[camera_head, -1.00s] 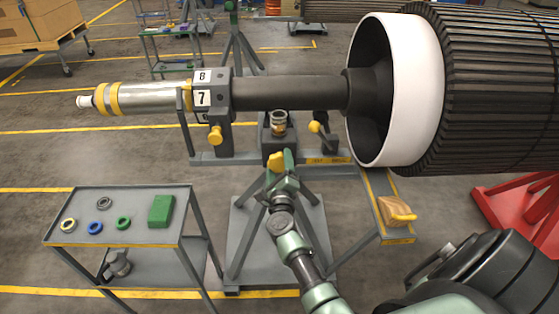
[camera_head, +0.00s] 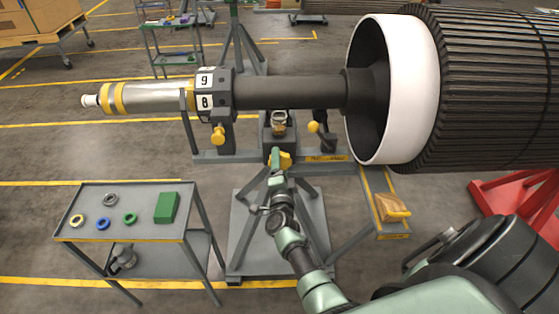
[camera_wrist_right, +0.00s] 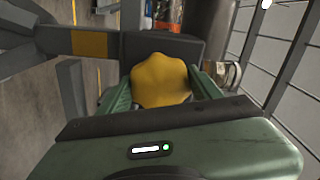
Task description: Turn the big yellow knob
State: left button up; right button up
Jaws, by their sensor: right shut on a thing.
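The big yellow knob (camera_head: 286,161) is at the front of the rotor stand, below the dark shaft. In the right wrist view the lobed knob (camera_wrist_right: 160,82) fills the space between the two green fingers. My right gripper (camera_head: 278,162) is shut on the knob, one green finger showing to its left. In the wrist view the fingers of my right gripper (camera_wrist_right: 161,88) lie on both sides of it. The numbered dark collar (camera_head: 206,92) on the shaft shows 9 above 8. My left gripper is not in view.
A smaller yellow knob (camera_head: 218,135) sits under the collar, and a yellow-tipped lever (camera_head: 314,127) stands to the right. A grey cart (camera_head: 145,192) with rings and a green block is at left. The large rotor with a white rim (camera_head: 415,95) fills the right.

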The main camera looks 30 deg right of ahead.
jog(key=shift+s+f+n+p, duration=0.15)
jog(key=shift+n+p, duration=0.35)
jog(key=shift+n, duration=1.1)
jog(key=o, duration=1.4)
jog(key=p+v, duration=0.3)
jog(key=v, duration=0.4)
jog(key=shift+s+a, duration=0.25)
